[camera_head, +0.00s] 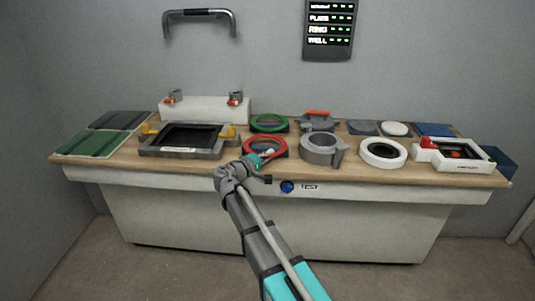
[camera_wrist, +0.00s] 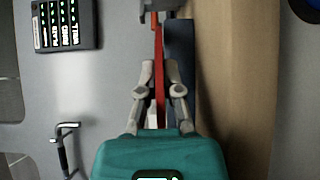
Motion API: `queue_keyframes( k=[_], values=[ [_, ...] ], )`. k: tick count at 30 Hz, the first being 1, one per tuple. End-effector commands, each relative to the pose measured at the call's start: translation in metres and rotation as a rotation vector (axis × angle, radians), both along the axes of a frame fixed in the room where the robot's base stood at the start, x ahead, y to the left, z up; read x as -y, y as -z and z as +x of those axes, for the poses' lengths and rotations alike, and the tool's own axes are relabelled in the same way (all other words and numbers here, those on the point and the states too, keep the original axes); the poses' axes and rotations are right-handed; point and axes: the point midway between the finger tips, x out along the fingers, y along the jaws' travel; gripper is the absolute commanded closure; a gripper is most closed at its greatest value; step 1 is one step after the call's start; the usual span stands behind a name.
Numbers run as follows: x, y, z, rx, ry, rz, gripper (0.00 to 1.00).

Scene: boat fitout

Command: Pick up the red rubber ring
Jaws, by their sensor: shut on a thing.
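The red rubber ring (camera_head: 265,140) is at the middle of the bench in the head view, at a dark square pad (camera_head: 284,153). My gripper (camera_head: 262,157) reaches its near edge from the front. In the wrist view the ring (camera_wrist: 159,50) shows edge-on as a thin red strip between the two fingers. My gripper (camera_wrist: 160,75) is shut on it there. The dark pad (camera_wrist: 181,45) lies close along the ring; I cannot tell whether they touch.
A green ring (camera_head: 269,116) lies behind. A grey round clamp (camera_head: 323,161) and a white ring (camera_head: 383,166) stand to the right. A grey frame (camera_head: 181,153) with yellow parts is at left. A lit sign (camera_head: 329,28) hangs on the wall.

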Motion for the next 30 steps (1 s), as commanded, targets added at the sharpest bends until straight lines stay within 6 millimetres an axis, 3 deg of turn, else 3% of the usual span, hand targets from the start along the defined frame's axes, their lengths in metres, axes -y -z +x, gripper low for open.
queue_keyframes(
  k=[14, 30],
  values=[
    [0.0, -0.034, 0.0, 0.0, 0.001, 0.0, 1.0],
    [0.024, -0.096, -0.048, 0.0, 0.001, 0.0, 1.0]
  ],
)
